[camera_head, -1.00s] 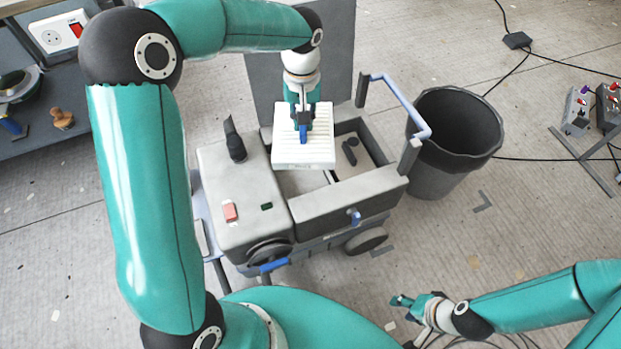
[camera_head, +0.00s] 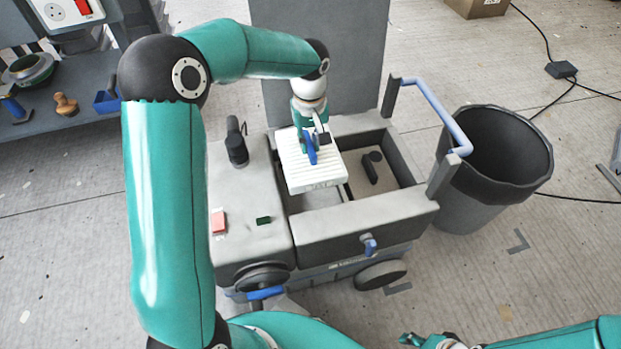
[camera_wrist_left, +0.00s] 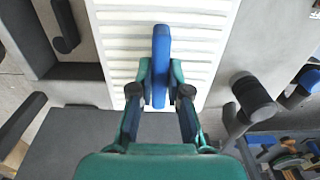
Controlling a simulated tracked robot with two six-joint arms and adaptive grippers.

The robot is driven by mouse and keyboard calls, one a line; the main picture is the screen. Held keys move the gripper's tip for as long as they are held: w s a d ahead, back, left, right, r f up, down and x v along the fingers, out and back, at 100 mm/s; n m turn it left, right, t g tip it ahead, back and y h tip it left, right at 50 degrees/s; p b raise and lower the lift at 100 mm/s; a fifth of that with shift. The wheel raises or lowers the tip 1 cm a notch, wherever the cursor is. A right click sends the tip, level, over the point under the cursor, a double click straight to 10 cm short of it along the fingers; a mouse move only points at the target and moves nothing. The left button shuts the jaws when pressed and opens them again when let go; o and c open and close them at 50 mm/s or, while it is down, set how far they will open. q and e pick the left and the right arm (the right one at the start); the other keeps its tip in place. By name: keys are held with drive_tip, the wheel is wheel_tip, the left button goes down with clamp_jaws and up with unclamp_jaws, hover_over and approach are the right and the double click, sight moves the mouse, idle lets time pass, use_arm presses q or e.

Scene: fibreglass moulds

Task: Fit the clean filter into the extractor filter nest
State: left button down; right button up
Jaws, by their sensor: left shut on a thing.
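The clean filter is a white ribbed block (camera_head: 318,178) with a blue handle (camera_wrist_left: 161,60). My left gripper (camera_head: 310,148) is shut on the blue handle, and its fingers (camera_wrist_left: 160,95) sit on both sides of it in the wrist view. The filter is over the left part of the open box of the grey extractor (camera_head: 370,223) and looks slightly turned; I cannot tell whether it touches the box. The floor of the nest under the filter is mostly hidden. My right gripper (camera_head: 420,341) is low at the bottom edge, small and cut off, its jaws unclear.
The extractor's lid (camera_head: 325,60) stands upright behind the box. A dark latch piece (camera_head: 371,167) lies in the right compartment. A blue-grey handle bar (camera_head: 430,112) rises at the right, beside a dark bin (camera_head: 495,170). A bench (camera_head: 60,120) is at the upper left.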

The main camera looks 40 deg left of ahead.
use_arm(q)
wheel_tip(320, 180, down, 13)
drive_tip(key=b, duration=0.3)
drive_tip(key=shift+r, duration=0.1)
use_arm(e)
wheel_tip(320, 180, down, 4)
drive_tip(key=shift+f, duration=0.1)
use_arm(q)
drive_tip(key=c, duration=1.1)
unclamp_jaws()
drive_tip(key=shift+c, duration=0.2)
wheel_tip(320, 180, up, 12)
drive_tip(key=p, duration=0.3)
drive_tip(key=shift+r, duration=0.1)
use_arm(e)
wheel_tip(320, 180, up, 4)
drive_tip(key=shift+f, duration=0.1)
